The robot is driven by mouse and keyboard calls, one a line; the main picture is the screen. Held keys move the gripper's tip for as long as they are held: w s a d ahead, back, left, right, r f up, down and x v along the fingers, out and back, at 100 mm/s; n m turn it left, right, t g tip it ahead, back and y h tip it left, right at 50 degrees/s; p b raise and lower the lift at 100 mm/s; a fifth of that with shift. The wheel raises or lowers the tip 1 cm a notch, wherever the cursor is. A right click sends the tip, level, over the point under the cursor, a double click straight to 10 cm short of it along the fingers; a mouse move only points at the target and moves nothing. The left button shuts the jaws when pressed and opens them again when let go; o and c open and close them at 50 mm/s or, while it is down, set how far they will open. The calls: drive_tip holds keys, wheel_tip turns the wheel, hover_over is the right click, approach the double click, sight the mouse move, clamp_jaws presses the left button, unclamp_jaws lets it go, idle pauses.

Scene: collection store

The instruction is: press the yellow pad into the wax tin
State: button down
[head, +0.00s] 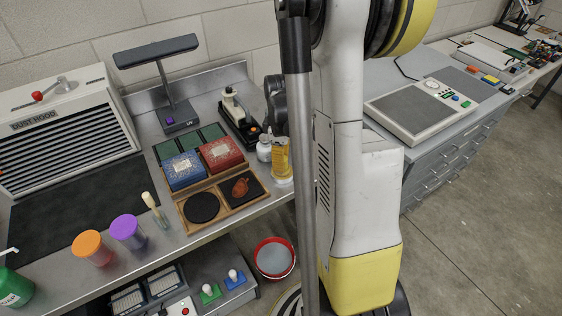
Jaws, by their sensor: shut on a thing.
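A shallow black round dish (201,207) sits in a wooden tray on the near bench. No tin in view is clearly marked as wax. My arm fills the middle of the head view. A dark rounded part of mine (275,103) shows left of the grey pole, above the bench, and may belong to my gripper. No fingertips or held thing can be made out there.
The wooden tray (181,206) also holds red and blue boxes. A yellow-labelled bottle (281,158) stands at its right. Green (210,292) and blue (235,279) knobbed pads lie lower down, near a red bucket (274,258).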

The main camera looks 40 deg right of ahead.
idle(0.6)
drive_tip(key=shift+r+p, duration=2.45)
drive_tip(key=shift+r, duration=1.1)
drive_tip(key=shift+s+f, duration=0.1)
